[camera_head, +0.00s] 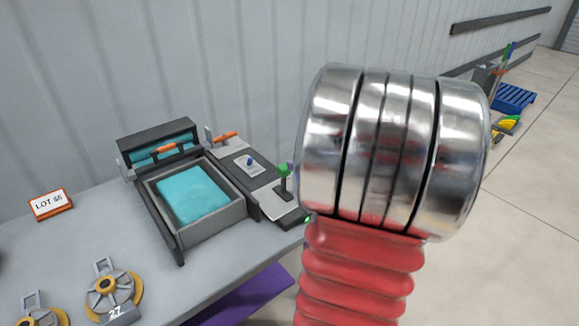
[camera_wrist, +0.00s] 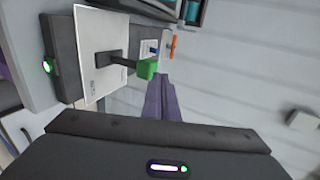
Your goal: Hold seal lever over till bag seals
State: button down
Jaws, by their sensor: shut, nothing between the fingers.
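The seal lever, a dark stalk with a green knob (camera_head: 284,170), stands on a pale plate at the right end of the sealing machine (camera_head: 168,232). It also shows in the wrist view, where the green knob (camera_wrist: 147,69) points toward my gripper (camera_wrist: 161,78). My purple fingers are shut and empty, their tips right beside the knob; I cannot tell whether they touch it. A teal bag (camera_head: 190,194) lies in the machine's grey tray, with the orange-handled lid raised behind it. In the head view my arm hides my gripper.
A green light (camera_wrist: 47,66) glows on the lever box's side. A "LOT 66" sign (camera_head: 51,203) and yellow-ringed discs (camera_head: 112,290) stand on the grey bench (camera_head: 30,255). A wall runs close behind. Blue pallets (camera_head: 514,97) are far right, beyond open floor.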

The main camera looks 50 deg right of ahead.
jog(key=v, duration=0.6)
jog(key=shift+s+r, duration=0.25)
jog(key=shift+r, duration=0.15)
